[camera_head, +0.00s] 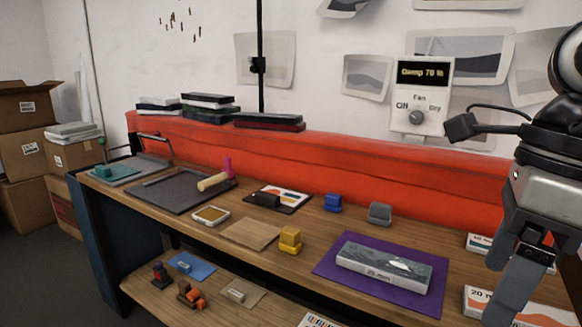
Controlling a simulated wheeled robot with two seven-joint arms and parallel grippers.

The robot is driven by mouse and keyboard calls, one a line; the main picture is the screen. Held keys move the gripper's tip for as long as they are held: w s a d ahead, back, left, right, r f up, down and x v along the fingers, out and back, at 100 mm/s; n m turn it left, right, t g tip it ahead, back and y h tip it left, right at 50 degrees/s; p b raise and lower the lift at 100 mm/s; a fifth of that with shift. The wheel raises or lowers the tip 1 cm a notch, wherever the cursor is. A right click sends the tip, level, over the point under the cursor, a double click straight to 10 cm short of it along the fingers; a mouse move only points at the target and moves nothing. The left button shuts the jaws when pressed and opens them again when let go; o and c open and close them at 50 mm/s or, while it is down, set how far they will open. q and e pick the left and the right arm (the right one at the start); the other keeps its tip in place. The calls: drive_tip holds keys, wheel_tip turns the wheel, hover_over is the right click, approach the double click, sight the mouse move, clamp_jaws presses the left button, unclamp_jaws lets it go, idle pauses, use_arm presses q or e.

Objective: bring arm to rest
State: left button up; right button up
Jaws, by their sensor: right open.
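My right arm comes in at the right edge, and its gripper (516,275) hangs with grey fingers pointing down over the right end of the wooden workbench (460,300). The gripper is open, and I see nothing held between its fingers. It partly covers white boxes with printed labels (478,300); whether it touches them I cannot tell. My left gripper is not in view.
Left of the gripper, a grey printed box (384,262) lies on a purple mat (330,268). Yellow (290,240), blue (333,202) and grey (380,213) blocks stand on the bench. A red raised ledge (330,165) runs behind. A control panel (423,98) hangs on the wall.

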drive_tip(key=w+d+f+m+t+y, duration=0.3)
drive_tip(key=f+m+t, duration=0.25)
drive_tip(key=m, duration=0.35)
drive_tip(key=w+d+f+m+t+y, duration=0.25)
drive_tip(key=f+m+t, duration=0.25)
drive_tip(key=f+m, duration=0.3)
drive_tip(key=w+d+f+m+t+y, duration=0.25)
drive_tip(key=f+m+t, duration=0.25)
drive_tip(key=m, duration=0.5)
drive_tip(key=s+a+f+m+g+h, duration=0.1)
drive_tip(key=s+a+f+m+h, duration=0.15)
drive_tip(key=f+m, duration=0.4)
drive_tip(key=s+a+f+m+h, duration=0.2)
drive_tip(key=f+m+h, duration=0.2)
drive_tip(key=f+m, duration=0.3)
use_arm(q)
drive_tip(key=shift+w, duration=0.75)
use_arm(e)
drive_tip(key=s+a+f+m+g, duration=0.4)
drive_tip(key=a+f, duration=0.3)
drive_tip(key=a, duration=0.2)
drive_tip(key=shift+s+a, duration=0.4)
drive_tip(key=shift+s, duration=0.15)
